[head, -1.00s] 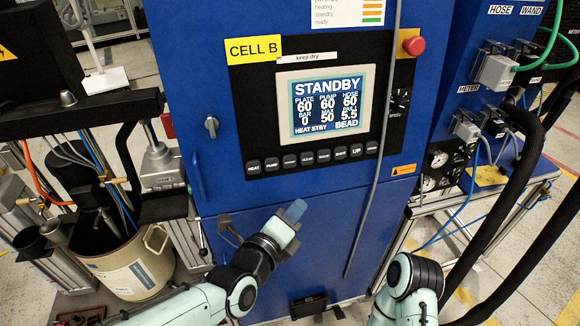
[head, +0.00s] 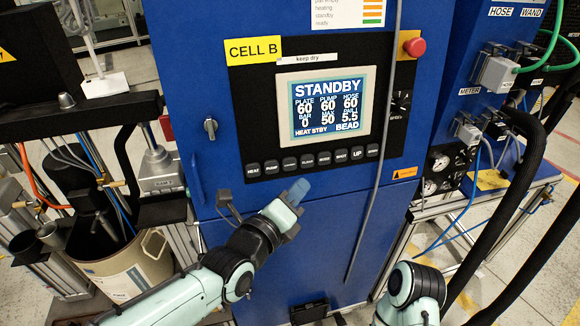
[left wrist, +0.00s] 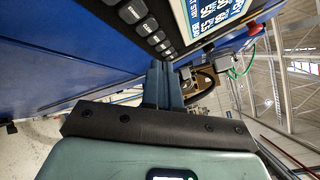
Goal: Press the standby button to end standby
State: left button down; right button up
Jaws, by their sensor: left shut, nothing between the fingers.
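The blue cabinet's control panel carries a screen (head: 327,104) reading "STANDBY", with "HEAT STBY" at its bottom. Below it runs a row of dark buttons (head: 306,161). "HEAT", "PUMP" and "UP" are legible or nearly so, but I cannot tell which button is standby. My left gripper (head: 299,188) is shut and empty, its tip just below the middle of the row and apparently apart from it. In the left wrist view, the shut fingers (left wrist: 160,82) point toward the panel, with several buttons (left wrist: 147,26) beyond them. My right gripper is not in view.
A grey cable (head: 378,190) hangs down the cabinet front, right of my left gripper. A red mushroom button (head: 414,47) sits at the panel's upper right. A door handle (head: 210,128) stands out left of the screen. Black hoses (head: 515,200) hang at right.

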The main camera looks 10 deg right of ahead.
aim_at(290, 164)
pick_arm(q)
jog(key=shift+w+a+f+p, duration=0.1)
jog(key=shift+w+f+p, duration=0.1)
jog(key=shift+w, duration=1.05)
jog(key=shift+w+f+p, duration=0.1)
jog(key=shift+w+f, duration=0.1)
jog(key=shift+w, duration=1.05)
jog(key=shift+w, duration=0.1)
jog(key=shift+w+f, duration=0.1)
jog(key=shift+w, duration=0.15)
